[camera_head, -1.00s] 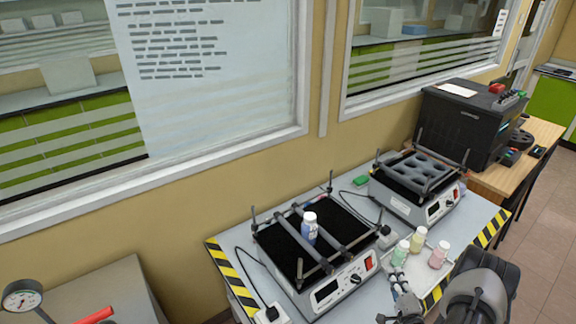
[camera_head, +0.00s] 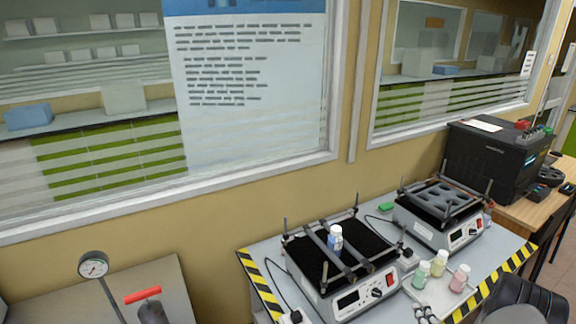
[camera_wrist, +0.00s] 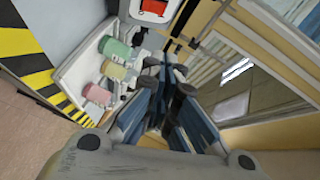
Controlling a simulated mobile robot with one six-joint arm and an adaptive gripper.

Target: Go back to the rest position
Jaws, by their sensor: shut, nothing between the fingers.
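My gripper (camera_wrist: 167,80) is shut and empty in the wrist view, its blue and dark fingers close together. A white tray (camera_wrist: 66,78) holds a green bottle (camera_wrist: 114,50), a yellow bottle (camera_wrist: 112,70) and a pink bottle (camera_wrist: 97,95), beside my gripper in the wrist view. A blue-and-white bottle (camera_head: 335,240) stands on the left shaker (camera_head: 368,292), between its bars.
The right shaker (camera_head: 436,234) stands behind the tray. A black machine (camera_head: 490,160) sits on the wooden table at right. A grey surface with a gauge (camera_head: 93,265) and a red-handled tool (camera_head: 143,295) is at lower left. Windows line the wall.

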